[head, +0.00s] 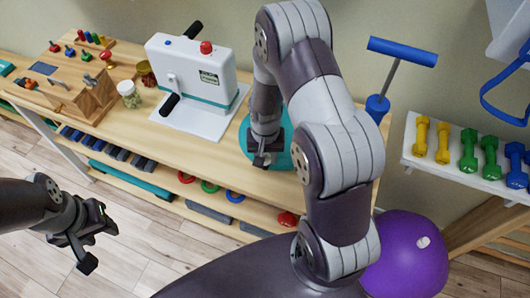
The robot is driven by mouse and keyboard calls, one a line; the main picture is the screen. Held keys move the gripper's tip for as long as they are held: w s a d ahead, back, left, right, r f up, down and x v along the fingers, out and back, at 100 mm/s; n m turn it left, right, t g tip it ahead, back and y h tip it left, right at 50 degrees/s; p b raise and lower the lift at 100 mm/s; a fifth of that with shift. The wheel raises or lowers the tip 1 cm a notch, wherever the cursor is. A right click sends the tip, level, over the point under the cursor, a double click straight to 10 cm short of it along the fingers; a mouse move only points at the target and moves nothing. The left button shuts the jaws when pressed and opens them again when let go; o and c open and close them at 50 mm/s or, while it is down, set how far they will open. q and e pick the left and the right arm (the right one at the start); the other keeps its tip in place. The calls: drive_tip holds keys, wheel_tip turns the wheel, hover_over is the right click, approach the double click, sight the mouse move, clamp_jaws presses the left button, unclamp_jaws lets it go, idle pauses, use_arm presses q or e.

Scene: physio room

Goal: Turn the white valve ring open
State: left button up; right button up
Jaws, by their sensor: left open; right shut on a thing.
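My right gripper (263,158) reaches down over a round teal cushion (286,151) on the wooden bench. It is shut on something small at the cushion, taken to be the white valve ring. The ring itself is hidden by the fingers and wrist, so its turn cannot be told. My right arm covers much of the cushion's right side. My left gripper (97,245) is open and empty, in the air in front of the bench at the lower left.
A white machine (199,75) with a red knob and black handles stands left of the cushion. A blue T-handled pump (380,95) stands to the right. A jar (130,95) and a wooden box (80,98) are further left. A purple ball (408,262) lies at lower right, below a dumbbell rack (450,165).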

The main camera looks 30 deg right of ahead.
drive_tip(key=n+p, duration=0.1)
drive_tip(key=n, duration=0.4)
drive_tip(key=shift+d, duration=0.1)
drive_tip(key=shift+n, duration=0.3)
idle(0.4)
drive_tip(key=o, duration=1)
